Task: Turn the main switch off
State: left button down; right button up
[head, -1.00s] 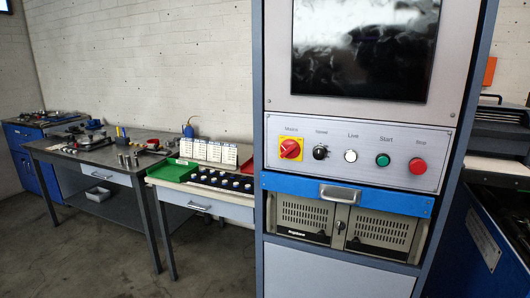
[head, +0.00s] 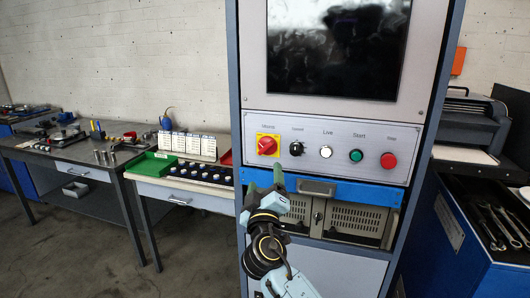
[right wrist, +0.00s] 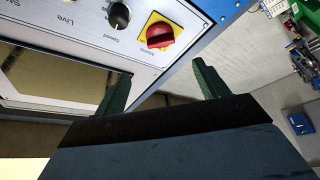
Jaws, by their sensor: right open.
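The main switch (head: 267,145) is a red rotary knob on a yellow square plate, at the left end of the grey control panel (head: 330,132). It also shows in the right wrist view (right wrist: 160,36), labelled Mains. My right gripper (head: 264,182) is below the switch in the head view, fingers pointing up and apart. In the right wrist view my right gripper (right wrist: 158,80) is open and empty, with the switch beyond the gap between its fingertips. No contact with the switch shows. My left gripper is not in view.
Right of the switch are a black knob (head: 296,149), a white Live lamp (head: 326,152), a green Start button (head: 356,156) and a red Stop button (head: 388,161). A drawer handle (head: 317,187) juts out below the panel. A bench (head: 180,190) with trays stands left.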

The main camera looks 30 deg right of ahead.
aim_at(265, 149)
jog(key=p+x, duration=0.1)
jog(key=x, duration=1.1)
jog(key=shift+f, duration=0.15)
jog(key=c, duration=1)
jog(key=shift+n+y+p, duration=0.3)
jog(key=shift+n+p, duration=0.5)
jog(key=shift+p, duration=0.45)
jog(key=n+y+p, duration=0.1)
jog(key=n+p, duration=0.2)
jog(key=p, duration=0.1)
jog(key=n+g+y+p, duration=0.1)
jog(key=n+p, duration=0.2)
jog(key=p, duration=0.2)
jog(key=r+n+g+y+p, duration=0.1)
jog(key=n+p, duration=0.2)
jog(key=p, duration=0.2)
jog(key=shift+n, duration=0.4)
jog(key=shift+f+n+g+p, duration=0.15)
jog(key=shift+n+g+p, duration=0.65)
jog(key=shift+n, duration=0.3)
jog(key=shift+f+n+g, duration=0.1)
jog(key=shift+n+g, duration=0.8)
jog(key=shift+n, duration=0.8)
